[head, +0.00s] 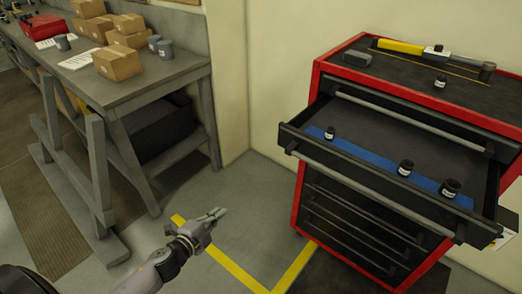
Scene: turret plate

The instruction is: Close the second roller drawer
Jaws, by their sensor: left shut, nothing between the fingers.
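The red and black roller cabinet (316,80) stands at the right. Its second drawer (372,184) is pulled out, below the shut top drawer (425,122). A blue strip (375,164) lies along the inside of the open drawer, with small dark jars (405,168) on it. A grey handle bar runs along the drawer front. My left gripper (221,213) is shut and empty, low over the floor to the left of the cabinet and apart from the drawer. My right gripper is not in view.
A hammer with a yellow handle (400,47), a grey block (357,58) and a jar (440,82) lie on the cabinet top. A workbench (165,72) with cardboard boxes (117,62) stands at the left. Floor with yellow tape (232,268) is clear between them.

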